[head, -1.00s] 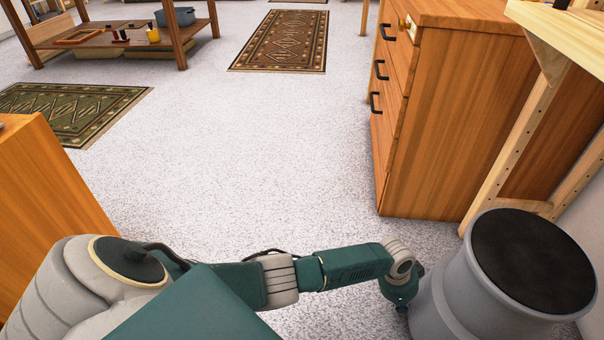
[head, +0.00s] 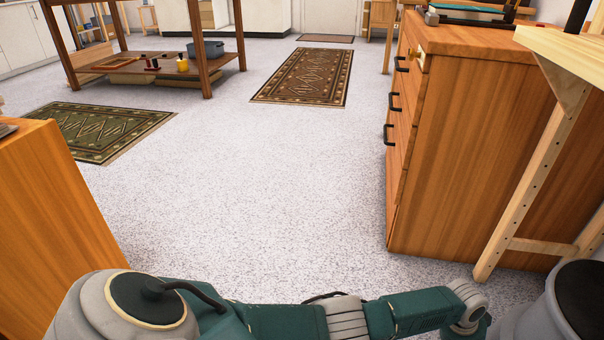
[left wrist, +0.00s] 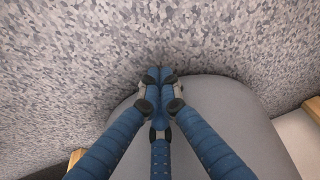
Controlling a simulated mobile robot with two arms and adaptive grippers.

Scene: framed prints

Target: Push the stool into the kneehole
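The stool (head: 530,322) is a grey rounded drum with a black seat (head: 585,298), cut off at the bottom right corner of the head view. Its grey side (left wrist: 225,115) also fills the lower middle of the left wrist view. My left gripper (left wrist: 160,76) has its blue fingers drawn together with nothing between them. They lie over the stool's edge in that view; whether they touch it I cannot tell. In the head view my left arm reaches right to the stool, its gripper out of sight. My right gripper is not in view. No kneehole can be clearly made out.
A wooden drawer cabinet (head: 480,150) stands beyond the stool, beside a light wooden bench frame (head: 530,180). An orange-brown cabinet (head: 50,220) is at the left. Open speckled floor (head: 270,190) lies between, with a patterned rug (head: 305,76) farther off.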

